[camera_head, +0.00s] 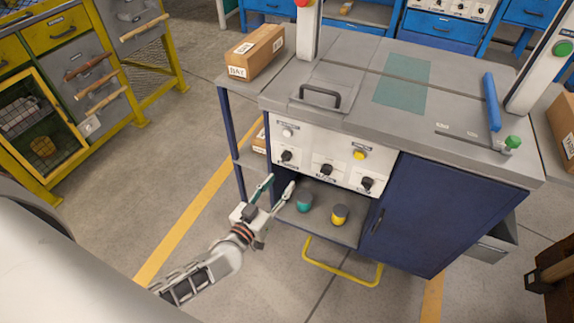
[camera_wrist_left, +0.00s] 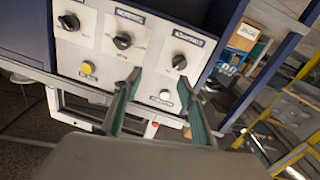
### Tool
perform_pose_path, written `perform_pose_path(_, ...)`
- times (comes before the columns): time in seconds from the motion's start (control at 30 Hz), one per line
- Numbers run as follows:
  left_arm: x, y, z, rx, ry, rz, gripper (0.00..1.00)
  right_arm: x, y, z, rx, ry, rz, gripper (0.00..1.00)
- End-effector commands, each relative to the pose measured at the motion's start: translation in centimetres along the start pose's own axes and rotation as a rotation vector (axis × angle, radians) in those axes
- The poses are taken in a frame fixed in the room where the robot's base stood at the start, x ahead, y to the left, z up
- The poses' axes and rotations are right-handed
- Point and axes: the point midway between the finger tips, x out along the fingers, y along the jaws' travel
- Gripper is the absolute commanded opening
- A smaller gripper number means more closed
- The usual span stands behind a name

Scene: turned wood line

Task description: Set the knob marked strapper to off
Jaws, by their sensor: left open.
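A white control panel (camera_head: 330,152) on the front of the grey-topped workbench carries three black knobs: a left knob (camera_head: 287,155), a middle knob (camera_head: 326,170) and a right knob (camera_head: 367,183). They also show in the left wrist view, where the picture is turned over: left knob (camera_wrist_left: 179,62), middle knob (camera_wrist_left: 124,41), right knob (camera_wrist_left: 69,22). Their labels are too blurred to tell which reads strapper. My left gripper (camera_head: 279,184) is open and empty, apart from the panel, below the left knob. Its green-padded fingers (camera_wrist_left: 160,92) frame the white button in the wrist view. My right gripper is not in view.
A white button (camera_head: 288,132) and a yellow button (camera_head: 360,154) sit on the panel above the knobs. A teal-topped thing (camera_head: 304,201) and a yellow-banded one (camera_head: 339,214) stand on the shelf below. A yellow floor rail (camera_head: 342,270) juts out in front.

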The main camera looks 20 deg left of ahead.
Motion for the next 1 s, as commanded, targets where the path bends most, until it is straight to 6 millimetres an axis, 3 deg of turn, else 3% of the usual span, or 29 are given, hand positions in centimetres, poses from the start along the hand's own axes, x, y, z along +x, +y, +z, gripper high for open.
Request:
perform_pose_path(0.03, 0.7, -1.3, 1.3, -0.009, 0.003, -0.031, 0.41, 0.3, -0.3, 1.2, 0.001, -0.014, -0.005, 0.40)
perform_pose_path(0.2, 2.3, -3.6, 1.1, -0.025, 0.032, -0.092, 0.41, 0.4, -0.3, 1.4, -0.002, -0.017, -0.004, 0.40)
perform_pose_path(0.7, 8.6, -4.3, 0.7, -0.027, 0.035, -0.096, 0.41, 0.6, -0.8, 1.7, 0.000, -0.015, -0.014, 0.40)
perform_pose_path(1.0, 10.1, -4.4, 0.5, -0.027, 0.036, -0.095, 0.41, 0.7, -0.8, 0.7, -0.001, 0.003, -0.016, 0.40)
